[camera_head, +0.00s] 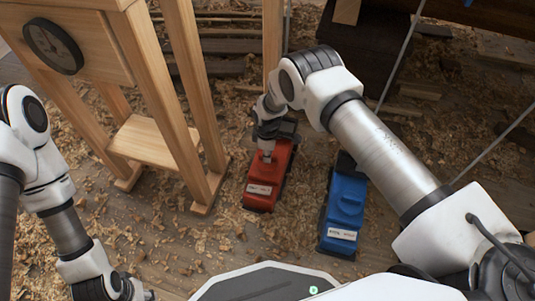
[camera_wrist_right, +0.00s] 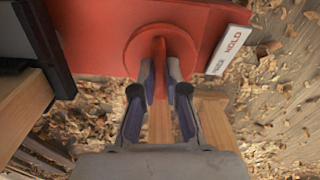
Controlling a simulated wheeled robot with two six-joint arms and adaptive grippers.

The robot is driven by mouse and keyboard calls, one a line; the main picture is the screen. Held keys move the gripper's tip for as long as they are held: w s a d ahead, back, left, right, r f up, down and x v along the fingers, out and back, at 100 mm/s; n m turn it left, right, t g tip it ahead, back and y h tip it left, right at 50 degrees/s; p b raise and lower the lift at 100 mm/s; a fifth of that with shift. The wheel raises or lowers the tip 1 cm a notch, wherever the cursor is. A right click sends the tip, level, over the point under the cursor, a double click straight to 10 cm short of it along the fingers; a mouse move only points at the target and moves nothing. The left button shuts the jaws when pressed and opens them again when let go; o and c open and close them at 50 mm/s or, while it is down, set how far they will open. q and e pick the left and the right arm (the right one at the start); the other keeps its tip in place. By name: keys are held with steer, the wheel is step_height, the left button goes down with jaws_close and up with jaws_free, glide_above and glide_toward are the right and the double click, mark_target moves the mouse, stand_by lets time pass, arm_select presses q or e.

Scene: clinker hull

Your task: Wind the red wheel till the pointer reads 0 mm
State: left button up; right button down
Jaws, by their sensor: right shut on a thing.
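The red jack-like unit (camera_head: 266,178) stands on the floor, with a white label on its near end. In the right wrist view its red wheel (camera_wrist_right: 140,45) shows as a round disc with a raised fin across it. My right gripper (camera_head: 268,143) reaches down to the unit's top; in the wrist view its fingers (camera_wrist_right: 160,75) are closed on either side of the wheel's fin. The wheel is mostly hidden in the head view. No pointer or mm scale can be read. My left gripper (camera_head: 128,289) is at the bottom left, apart from everything, its jaws unclear.
A similar blue unit (camera_head: 345,205) stands to the right of the red one. A wooden frame (camera_head: 160,135) with a dark round dial (camera_head: 53,46) stands close on the left. Wood shavings cover the floor. Thin rods slant at the right.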

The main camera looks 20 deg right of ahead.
steer(key=c, duration=1.2)
jaws_free()
step_height(320, 180, up, 12)
